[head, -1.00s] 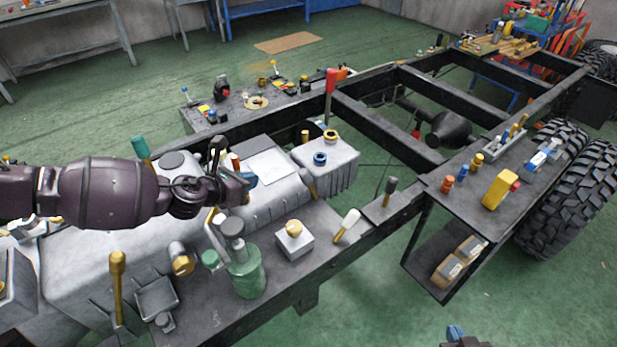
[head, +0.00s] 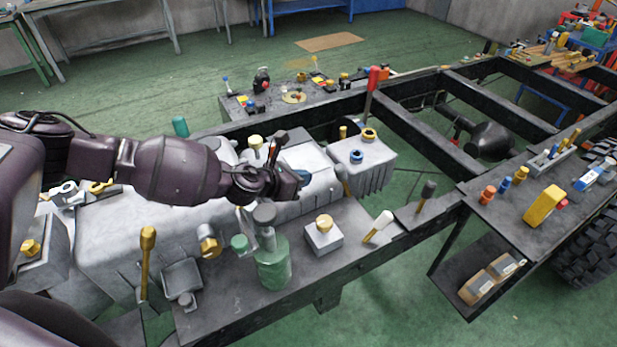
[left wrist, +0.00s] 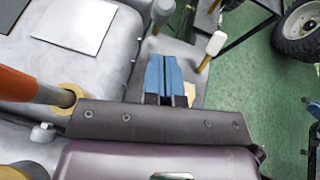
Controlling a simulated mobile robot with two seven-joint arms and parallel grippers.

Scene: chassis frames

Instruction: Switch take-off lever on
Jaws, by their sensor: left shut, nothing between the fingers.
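Several levers stand on the chassis, and no label shows which is the take-off lever. They include a white-handled lever (head: 378,226), a dark-knobbed lever (head: 427,190), a red-handled lever (head: 373,80) and a yellow-handled lever (head: 147,245). My left gripper (head: 303,179) is shut and empty, above the grey casing and left of the white lever. In the left wrist view its blue fingertips (left wrist: 163,76) are together, with the white lever (left wrist: 215,44) ahead to the right. An orange-handled lever (left wrist: 28,88) with a yellow collar is close at the left. My right gripper is out of view.
A green bottle-like canister (head: 272,262) and a grey block with a yellow knob (head: 323,235) stand near the front edge. A finned grey box (head: 362,163) lies beyond my gripper. A side shelf (head: 530,208) with a yellow box is at the right.

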